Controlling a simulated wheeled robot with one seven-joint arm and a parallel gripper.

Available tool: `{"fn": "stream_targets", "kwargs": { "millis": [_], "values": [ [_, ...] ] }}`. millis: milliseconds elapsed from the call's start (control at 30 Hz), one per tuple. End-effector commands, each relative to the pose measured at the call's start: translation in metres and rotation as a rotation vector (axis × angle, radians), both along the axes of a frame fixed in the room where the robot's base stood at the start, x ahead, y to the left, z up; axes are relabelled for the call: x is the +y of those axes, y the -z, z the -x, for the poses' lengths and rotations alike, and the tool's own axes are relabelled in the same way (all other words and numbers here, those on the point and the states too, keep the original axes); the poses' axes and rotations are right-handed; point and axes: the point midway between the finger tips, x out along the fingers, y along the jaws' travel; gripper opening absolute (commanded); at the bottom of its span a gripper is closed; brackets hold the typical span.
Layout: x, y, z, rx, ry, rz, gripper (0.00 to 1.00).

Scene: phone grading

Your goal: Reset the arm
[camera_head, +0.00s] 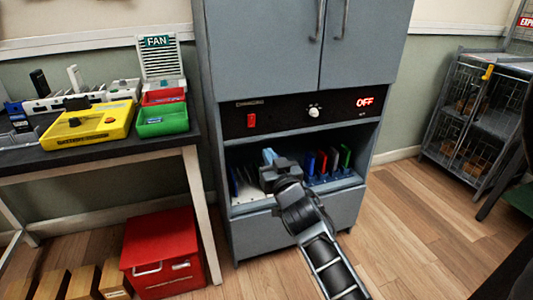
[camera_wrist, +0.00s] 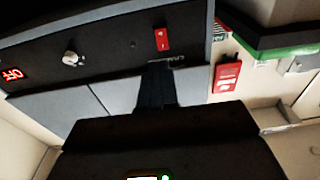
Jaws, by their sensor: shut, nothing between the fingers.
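My arm reaches up from the bottom of the head view to the open shelf of the grey cabinet (camera_head: 222,120). My gripper (camera_head: 268,172) is at the shelf opening, in front of a light blue phone-like piece (camera_head: 269,156). Whether they touch I cannot tell. In the wrist view, which is upside down, the dark fingers of my gripper (camera_wrist: 158,72) are together with nothing between them. The cabinet's control panel (camera_wrist: 115,45) is beyond them, with a red switch (camera_wrist: 161,39), a knob (camera_wrist: 70,58) and a display reading OFF (camera_wrist: 13,75).
Several coloured pieces stand in the shelf right of my gripper, including a red one (camera_head: 321,161). A red box (camera_head: 160,250) is on the floor. A wire cage (camera_head: 475,120) stands right.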

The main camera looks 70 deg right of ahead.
Motion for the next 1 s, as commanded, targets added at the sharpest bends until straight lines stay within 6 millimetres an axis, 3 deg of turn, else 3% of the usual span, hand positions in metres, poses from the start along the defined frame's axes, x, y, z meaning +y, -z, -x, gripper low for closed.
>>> {"fn": "stream_targets", "kwargs": {
  "millis": [700,767,867,1000],
  "values": [
    [0.006,0.002,0.001,0.003,-0.008,-0.003,0.00],
    [0.017,0.007,0.001,0.010,-0.026,-0.009,0.00],
    [0.052,0.021,0.004,0.032,-0.087,-0.024,0.00],
    [0.122,0.042,0.016,0.075,-0.212,-0.052,0.00]
  ]
}}
